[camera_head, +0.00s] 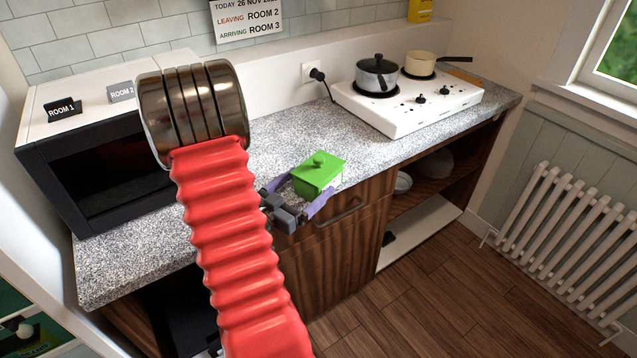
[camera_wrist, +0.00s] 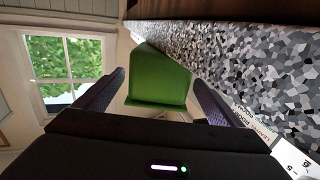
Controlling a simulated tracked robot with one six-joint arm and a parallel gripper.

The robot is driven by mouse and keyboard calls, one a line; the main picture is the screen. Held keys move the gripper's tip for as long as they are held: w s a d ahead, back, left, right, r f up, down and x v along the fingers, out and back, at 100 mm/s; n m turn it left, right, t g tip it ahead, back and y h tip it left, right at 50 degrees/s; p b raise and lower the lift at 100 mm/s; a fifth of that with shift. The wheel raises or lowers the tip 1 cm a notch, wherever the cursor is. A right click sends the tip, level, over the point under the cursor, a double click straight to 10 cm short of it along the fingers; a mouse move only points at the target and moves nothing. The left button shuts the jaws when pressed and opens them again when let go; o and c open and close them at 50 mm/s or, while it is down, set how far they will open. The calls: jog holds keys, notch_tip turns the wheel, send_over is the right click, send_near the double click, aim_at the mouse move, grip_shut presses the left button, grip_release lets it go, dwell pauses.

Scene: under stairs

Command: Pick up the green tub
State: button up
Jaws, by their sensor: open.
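The green tub (camera_head: 318,178) is a small rectangular box with a lid and a round knob on top. It appears at the front edge of the speckled counter (camera_head: 290,130). My gripper (camera_head: 295,196) is at the tub, with one purple finger on each side of it. In the wrist view the tub (camera_wrist: 158,78) lies ahead, between the two open fingers of my gripper (camera_wrist: 158,95). I cannot tell whether either finger touches the tub. My red arm hides part of the counter and cupboard in the head view.
A white hob (camera_head: 410,108) with a grey pot (camera_head: 377,75) and a cream pan (camera_head: 420,64) stands to the right. A black oven-like box (camera_head: 100,170) stands left, with room labels on top. A drawer handle (camera_head: 340,213) is below the tub. A radiator (camera_head: 570,240) is far right.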

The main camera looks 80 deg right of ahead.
aim_at(319, 173)
jog(key=shift+d, duration=0.1)
jog(key=shift+x, duration=2.5)
jog(key=shift+s+r, duration=0.1)
jog(key=shift+c, duration=0.6)
jog(key=c, duration=1.3)
jog(key=shift+r, duration=0.35)
jog(key=shift+r, duration=4.65)
